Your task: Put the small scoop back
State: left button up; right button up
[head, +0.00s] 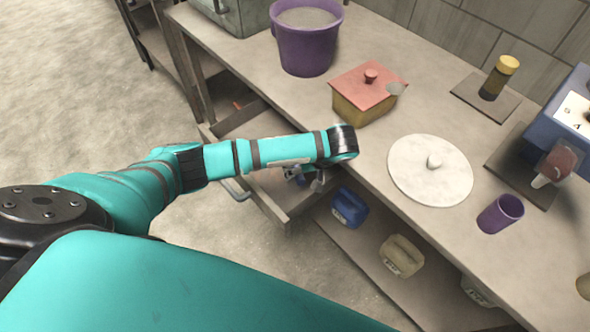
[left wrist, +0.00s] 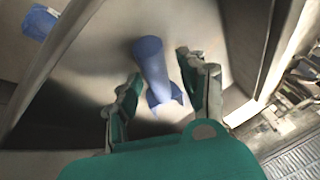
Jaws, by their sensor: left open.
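The small blue scoop (left wrist: 152,62) lies on the floor of the open drawer (head: 276,207), with its forked-looking end towards me in the left wrist view. In the head view only a little blue shows below my wrist, and the arm hides most of that spot. My left gripper (head: 308,180) points down into the drawer. In the left wrist view its two fingers (left wrist: 158,72) are spread on either side of the scoop, with gaps visible, so it holds nothing. My right gripper is out of view.
The drawer walls stand close around my left gripper, and the worktop (head: 330,135) edge lies just beyond it. A blue jug (head: 348,207) and a beige jug (head: 401,256) stand on the shelf below. A red-lidded box (head: 368,90), purple bucket (head: 307,48) and white round lid (head: 430,172) are on top.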

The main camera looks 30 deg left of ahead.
pick_arm(q)
jog(key=v, duration=0.4)
jog(key=shift+d+r, duration=0.1)
jog(key=shift+d, duration=0.05)
jog(key=p+v, duration=0.3)
jog(key=v, duration=0.2)
jog(key=shift+r+p, duration=0.35)
